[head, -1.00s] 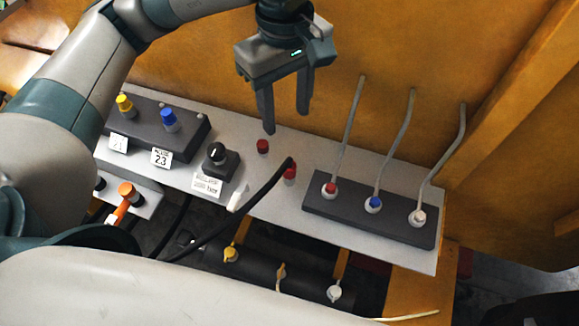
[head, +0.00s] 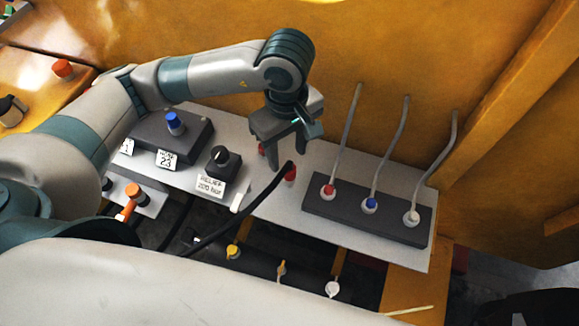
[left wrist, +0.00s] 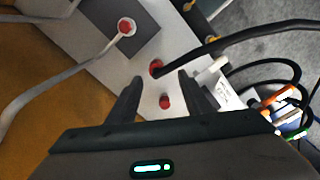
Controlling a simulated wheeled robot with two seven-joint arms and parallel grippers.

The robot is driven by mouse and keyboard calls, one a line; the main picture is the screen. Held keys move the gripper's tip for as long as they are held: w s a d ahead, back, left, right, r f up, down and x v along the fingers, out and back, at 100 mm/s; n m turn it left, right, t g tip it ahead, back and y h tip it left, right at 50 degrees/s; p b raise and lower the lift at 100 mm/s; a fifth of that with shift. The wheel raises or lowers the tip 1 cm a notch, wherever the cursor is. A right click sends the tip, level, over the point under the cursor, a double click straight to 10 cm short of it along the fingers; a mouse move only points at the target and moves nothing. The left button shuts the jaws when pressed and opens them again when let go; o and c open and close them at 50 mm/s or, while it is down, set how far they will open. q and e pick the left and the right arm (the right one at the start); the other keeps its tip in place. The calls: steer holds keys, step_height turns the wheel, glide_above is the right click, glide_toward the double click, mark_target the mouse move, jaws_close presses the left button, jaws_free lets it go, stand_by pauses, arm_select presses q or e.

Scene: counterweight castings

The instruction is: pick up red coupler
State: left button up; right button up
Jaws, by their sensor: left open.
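A red coupler (head: 290,174) on the end of a thick black hose (head: 246,204) stands on the pale panel. In the left wrist view, the red coupler (left wrist: 156,68) shows just past the fingertips, partly covered by the hose end. A separate short red cap (left wrist: 165,102) shows between the fingers; in the head view this cap (head: 262,149) is partly hidden by a finger. My left gripper (head: 285,157) is open and empty, fingers pointing down just behind the coupler. Contact cannot be told. My right gripper is not in view.
A dark block (head: 345,208) right of the coupler holds red, blue and white fittings with grey hoses rising from them. A black knob (head: 221,156) and blue button (head: 175,122) stand to the left. The orange wall (head: 375,60) rises behind. Yellow and white fittings sit below the panel.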

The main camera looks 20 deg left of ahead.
mark_target(290, 162)
arm_select(q)
steer(key=shift+f, duration=0.5)
steer(key=shift+w+d+f+p, duration=0.1)
steer(key=shift+f+p, duration=0.6)
steer(key=shift+p, duration=0.2)
step_height(290, 162, down, 3)
steer(key=shift+w+r+p, duration=0.1)
steer(key=shift+w+p, duration=0.05)
steer(key=shift+p, duration=0.6)
steer(key=shift+f, duration=0.5)
jaws_close()
